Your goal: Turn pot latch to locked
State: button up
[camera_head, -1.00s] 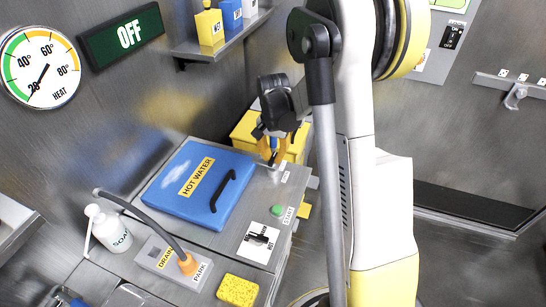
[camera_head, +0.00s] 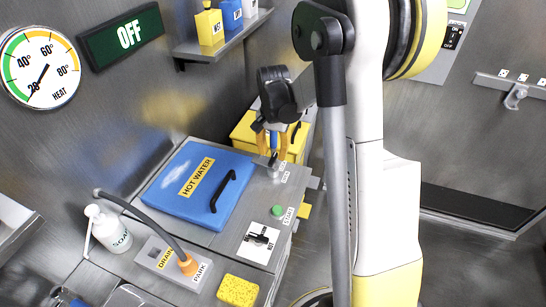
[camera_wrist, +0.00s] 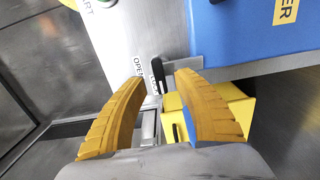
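The pot has a blue lid marked HOT WATER (camera_head: 197,186), lying flat on the metal counter; part of it shows in the wrist view (camera_wrist: 245,28). At its right corner stands the small metal pot latch (camera_head: 273,172) with a dark lever. In the wrist view the latch's dark lever (camera_wrist: 158,78) lies beside the OPEN and LOCK labels. My gripper (camera_head: 272,150) is above the latch, its orange fingers apart. In the wrist view the fingertips (camera_wrist: 162,77) lie on either side of the lever, with gaps visible. Whether either finger touches it I cannot tell.
A yellow box (camera_head: 244,127) stands behind the latch. A green START button (camera_head: 277,210) and a black switch (camera_head: 261,238) are on the counter in front. The drain hose (camera_head: 142,213), soap bottle (camera_head: 109,230) and yellow sponge (camera_head: 238,291) are at the left and front.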

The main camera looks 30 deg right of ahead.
aim_at(272, 158)
notch_tip(272, 158, up, 10)
jog(key=shift+f, duration=0.15)
dwell(0.3)
jog(key=s+a+r+n+t, duration=0.2)
jog(key=s+a+n, duration=0.3)
jog(key=s+a, duration=0.3)
jog(key=s+a+r+n+t, duration=0.3)
jog(key=s+a+n+t, duration=0.2)
jog(key=s+a, duration=0.2)
jog(key=s, duration=0.2)
jog(key=shift+s+a+r+n, duration=0.25)
jog(key=shift+s+a+n, duration=0.05)
jog(key=shift+s+a, duration=0.1)
jog(key=shift+w, duration=0.1)
dwell(0.9)
